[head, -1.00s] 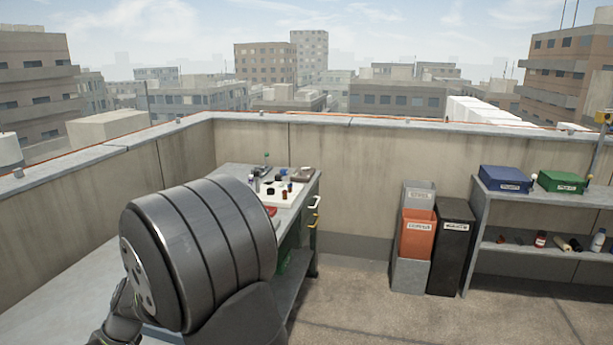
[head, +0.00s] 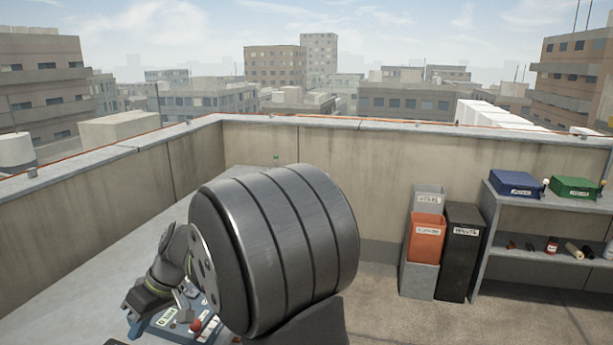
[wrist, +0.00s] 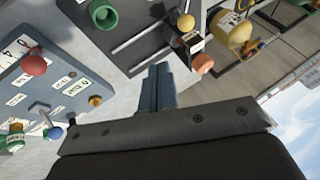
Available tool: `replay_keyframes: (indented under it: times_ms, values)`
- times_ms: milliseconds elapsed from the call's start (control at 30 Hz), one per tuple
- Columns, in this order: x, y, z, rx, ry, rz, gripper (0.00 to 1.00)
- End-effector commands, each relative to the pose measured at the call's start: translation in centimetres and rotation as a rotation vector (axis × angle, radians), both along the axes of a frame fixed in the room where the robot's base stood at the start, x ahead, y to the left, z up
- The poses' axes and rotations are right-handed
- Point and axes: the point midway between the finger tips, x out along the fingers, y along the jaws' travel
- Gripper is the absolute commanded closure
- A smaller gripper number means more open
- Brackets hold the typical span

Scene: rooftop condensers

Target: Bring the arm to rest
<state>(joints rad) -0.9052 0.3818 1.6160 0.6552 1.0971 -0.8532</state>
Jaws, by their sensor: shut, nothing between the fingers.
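My gripper (wrist: 158,88) shows in the wrist view as grey-blue fingers closed together, with nothing between them. It points over a grey bench surface, beside a blue panel (wrist: 45,90) that carries a red knob (wrist: 34,65), small labels and a lever with a blue ball. The fingers look apart from the panel. In the head view my arm's large dark joint covers the middle, and my wrist is low at the left above the blue panel (head: 165,333). The fingertips cannot be made out there.
In the wrist view, a green ring (wrist: 100,16), a yellow ball (wrist: 186,22), an orange ball (wrist: 203,64) and a yellow cylinder (wrist: 232,38) are near the fingers. In the head view, an orange bin (head: 426,240), a black bin (head: 460,250) and a shelf (head: 485,240) stand right. Floor between is clear.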

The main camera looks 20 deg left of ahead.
Motion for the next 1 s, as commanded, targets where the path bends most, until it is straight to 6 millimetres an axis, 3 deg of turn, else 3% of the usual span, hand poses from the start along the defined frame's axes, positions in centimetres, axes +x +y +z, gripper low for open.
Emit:
replay_keyframes:
  times_ms: [33,100,467,733,800,1000]
  values:
    - [0.4,-0.4,1.0,0.002,-0.002,-0.002,1.00]
    - [-0.4,0.4,-0.9,-0.004,0.003,0.002,1.00]
    - [-3.1,3.5,-7.0,-0.003,0.002,0.002,1.00]
    - [-7.9,4.8,-8.7,-0.003,0.003,0.008,1.00]
    - [-5.6,4.8,-8.7,-0.003,0.004,-0.002,1.00]
    - [-1.5,4.8,-8.6,-0.003,0.004,-0.002,1.00]
